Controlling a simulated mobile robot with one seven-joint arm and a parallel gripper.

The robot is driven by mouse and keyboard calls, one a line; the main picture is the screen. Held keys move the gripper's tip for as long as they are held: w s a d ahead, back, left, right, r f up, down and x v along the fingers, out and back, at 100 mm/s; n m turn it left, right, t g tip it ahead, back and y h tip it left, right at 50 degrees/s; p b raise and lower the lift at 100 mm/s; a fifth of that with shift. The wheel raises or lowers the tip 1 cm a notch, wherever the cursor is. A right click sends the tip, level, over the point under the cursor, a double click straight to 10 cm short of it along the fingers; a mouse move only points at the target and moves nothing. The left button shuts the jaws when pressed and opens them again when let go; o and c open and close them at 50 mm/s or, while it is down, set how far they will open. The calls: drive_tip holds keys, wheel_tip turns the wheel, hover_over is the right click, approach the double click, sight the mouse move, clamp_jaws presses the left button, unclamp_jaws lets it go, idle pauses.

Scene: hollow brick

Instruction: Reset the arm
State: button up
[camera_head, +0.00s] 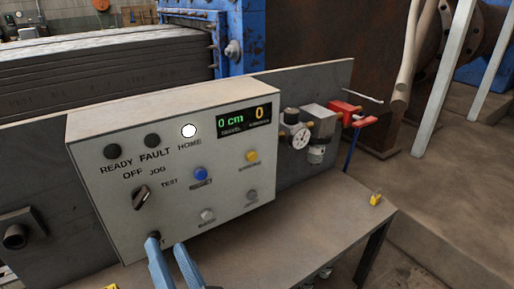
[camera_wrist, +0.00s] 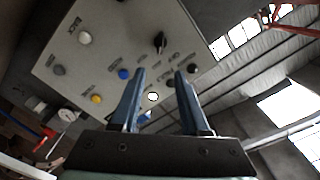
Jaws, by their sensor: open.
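My gripper (camera_head: 166,245) shows at the bottom of the head view, its two blue fingers apart in front of the lower left of a grey control box (camera_head: 235,160). The fingers hold nothing. In the wrist view my gripper (camera_wrist: 160,76) is also open, with the box's face beyond it. The white HOME lamp (camera_head: 188,131) is lit; it shows between the fingers in the wrist view (camera_wrist: 153,96). The READY lamp (camera_head: 112,151) and FAULT lamp (camera_head: 152,140) are dark. The display (camera_head: 244,119) reads 0 cm and 0. A dark part behind the fingertips is mostly hidden.
The box carries a black selector knob (camera_head: 142,197), a blue button (camera_head: 200,174), a yellow button (camera_head: 251,156) and two pale buttons. A pressure gauge (camera_head: 300,136) and red valve (camera_head: 346,111) stand to the right. The bench top (camera_head: 330,225) is mostly clear, with a small yellow item (camera_head: 376,199).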

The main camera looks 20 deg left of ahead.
drive_tip(key=w+d+r+n+t+h+p, duration=0.1)
drive_tip(key=w+d+r+t+h+p, duration=0.25)
drive_tip(key=r, duration=0.85)
drive_tip(key=w+d+r+t+h+p, duration=0.15)
drive_tip(key=w+d+r+t, duration=0.4)
drive_tip(key=r, duration=0.55)
drive_tip(key=s+d+r+m+t+h+p, duration=0.1)
drive_tip(key=s+d+r+t+h, duration=0.2)
drive_tip(key=r, duration=0.6)
drive_tip(key=s+d+r+t+h, duration=0.3)
drive_tip(key=s+d+r+h, duration=0.1)
drive_tip(key=d+r, duration=0.3)
wheel_tip(320, 180, up, 3)
drive_tip(key=shift+d+f+m+t+h+p, duration=0.15)
drive_tip(key=shift+d+m+t+h+p, duration=0.2)
drive_tip(key=shift+h, duration=0.55)
drive_tip(key=shift+w+a, duration=0.1)
